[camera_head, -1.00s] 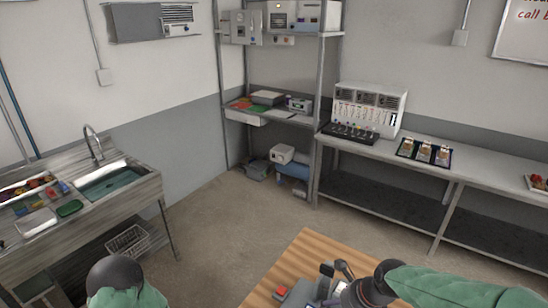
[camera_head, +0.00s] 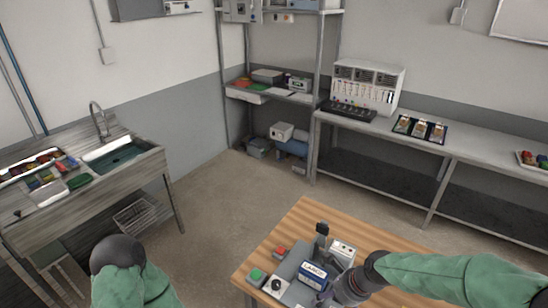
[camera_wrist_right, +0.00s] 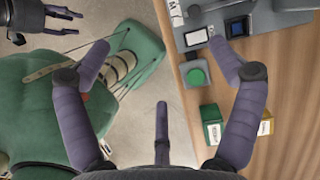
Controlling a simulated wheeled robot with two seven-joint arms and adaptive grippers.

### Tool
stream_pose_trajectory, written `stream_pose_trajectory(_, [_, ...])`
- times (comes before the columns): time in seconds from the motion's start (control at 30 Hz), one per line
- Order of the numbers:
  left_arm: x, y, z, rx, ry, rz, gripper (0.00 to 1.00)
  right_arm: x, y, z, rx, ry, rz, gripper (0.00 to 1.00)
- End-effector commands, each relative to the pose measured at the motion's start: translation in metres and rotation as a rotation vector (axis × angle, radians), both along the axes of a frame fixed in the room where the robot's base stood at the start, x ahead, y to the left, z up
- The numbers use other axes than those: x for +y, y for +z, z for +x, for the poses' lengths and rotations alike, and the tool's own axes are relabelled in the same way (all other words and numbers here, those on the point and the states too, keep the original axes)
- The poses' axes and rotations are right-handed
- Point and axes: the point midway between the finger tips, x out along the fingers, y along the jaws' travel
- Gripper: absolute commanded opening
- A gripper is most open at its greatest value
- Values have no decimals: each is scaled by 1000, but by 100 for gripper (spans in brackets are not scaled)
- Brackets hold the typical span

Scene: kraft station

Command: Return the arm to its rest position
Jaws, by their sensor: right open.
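My right arm comes in from the right in the head view, and its purple gripper (camera_head: 328,297) hangs low over the wooden table's equipment. My left arm shows in the head view only as a green sleeve and dark joint. A dark gripper, my left one (camera_wrist_right: 68,20), shows at the top left of the wrist view, its fingers apart and empty.
A sink bench (camera_head: 150,160) stands left, shelves and a long bench (camera_head: 480,150) behind. Floor between is clear.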

Motion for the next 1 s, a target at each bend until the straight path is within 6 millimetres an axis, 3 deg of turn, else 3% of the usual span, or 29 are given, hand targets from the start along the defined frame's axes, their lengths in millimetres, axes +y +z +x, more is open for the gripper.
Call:
stream_pose_trajectory(0.17, [0, 0, 0, 1, 0, 0, 40, 3, -34, -5, -24, 147, -26, 92])
stream_pose_trajectory(0.47, [0, 0, 0, 1, 0, 0, 40, 13, -122, -31, -112, 570, -83, 92])
stream_pose_trajectory(0.7, [0, 0, 0, 1, 0, 0, 40, 24, -187, -69, -201, 929, -113, 92])
stream_pose_trajectory(1.0, [0, 0, 0, 1, 0, 0, 40, 37, -240, -118, -309, 1297, -129, 92])
